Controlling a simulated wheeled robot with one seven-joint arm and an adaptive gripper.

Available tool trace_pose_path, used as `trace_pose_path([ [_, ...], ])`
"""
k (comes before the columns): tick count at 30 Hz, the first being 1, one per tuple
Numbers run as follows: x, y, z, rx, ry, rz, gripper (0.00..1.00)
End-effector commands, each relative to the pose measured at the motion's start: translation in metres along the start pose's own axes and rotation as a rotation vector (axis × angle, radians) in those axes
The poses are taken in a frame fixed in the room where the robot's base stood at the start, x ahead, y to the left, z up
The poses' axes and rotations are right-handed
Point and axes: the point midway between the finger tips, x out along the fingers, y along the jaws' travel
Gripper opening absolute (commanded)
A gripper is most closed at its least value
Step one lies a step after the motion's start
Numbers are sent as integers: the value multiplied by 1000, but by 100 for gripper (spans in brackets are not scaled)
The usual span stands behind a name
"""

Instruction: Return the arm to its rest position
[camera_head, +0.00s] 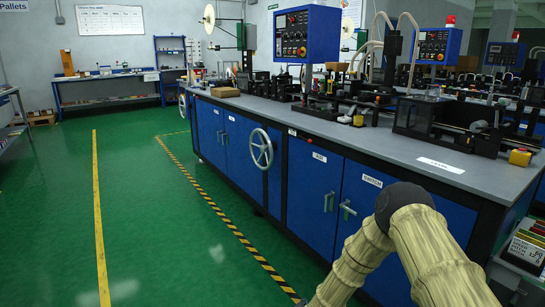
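My arm shows at the lower right as light, bamboo-patterned links with a dark joint between them. The links bend in front of the blue cabinet doors of the long machine bench (385,143). My gripper is outside the picture, so whether it is open or holds anything cannot be seen.
The bench carries blue control boxes (307,33), a clear-covered machine (430,117) and a yellow button box (520,157). A handwheel (261,150) and door handles stick out from its front. Green floor (145,200) to the left is clear. A rack of folders (526,248) stands at right.

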Motion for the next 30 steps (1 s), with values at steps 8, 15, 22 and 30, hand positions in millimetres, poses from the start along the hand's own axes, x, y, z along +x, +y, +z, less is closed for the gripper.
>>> trace_pose_path([
  [8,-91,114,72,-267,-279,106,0],
  [15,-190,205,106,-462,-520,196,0],
  [22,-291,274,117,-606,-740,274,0],
  [30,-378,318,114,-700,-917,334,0],
])
